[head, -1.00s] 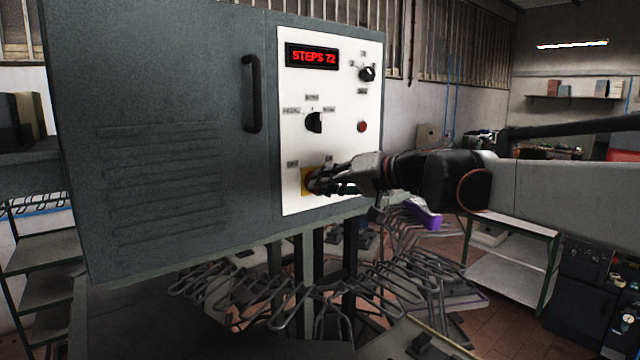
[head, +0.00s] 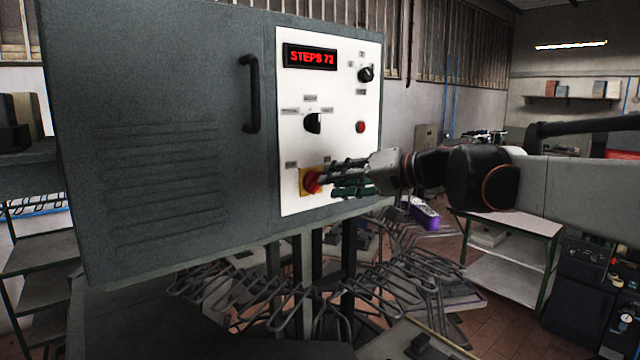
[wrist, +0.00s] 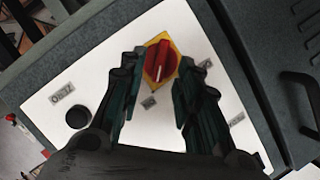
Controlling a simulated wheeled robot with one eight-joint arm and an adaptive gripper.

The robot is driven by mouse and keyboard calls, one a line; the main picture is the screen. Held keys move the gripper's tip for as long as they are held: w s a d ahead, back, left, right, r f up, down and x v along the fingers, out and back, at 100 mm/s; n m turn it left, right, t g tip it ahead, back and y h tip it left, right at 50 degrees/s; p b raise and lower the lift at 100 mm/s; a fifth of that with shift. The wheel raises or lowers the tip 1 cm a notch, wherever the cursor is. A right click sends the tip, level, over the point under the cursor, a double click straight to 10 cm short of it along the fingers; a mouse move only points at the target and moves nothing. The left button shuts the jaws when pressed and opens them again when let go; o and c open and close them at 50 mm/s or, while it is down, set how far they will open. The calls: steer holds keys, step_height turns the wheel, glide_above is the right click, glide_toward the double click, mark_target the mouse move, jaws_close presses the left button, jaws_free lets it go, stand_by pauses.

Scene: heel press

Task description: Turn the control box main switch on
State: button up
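The control box (head: 170,130) has a white panel (head: 290,110) on its right side. The main switch (head: 311,181) is a red rotary handle on a yellow plate, low on the panel. In the wrist view the switch (wrist: 160,62) shows a white mark pointing down the picture toward a small label (wrist: 150,103); the label text is unreadable. My gripper (head: 343,180) is just right of the switch in the head view, in front of the panel. In the wrist view its fingers (wrist: 158,72) are apart, one either side of the switch, with nothing held between them.
A red display (head: 311,57), black knobs (head: 313,123) and a red button (head: 361,127) are on the panel. A black door handle (head: 251,94) sticks out to the left. Bent metal racks (head: 290,290) lie below the box.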

steer(key=v, duration=0.8)
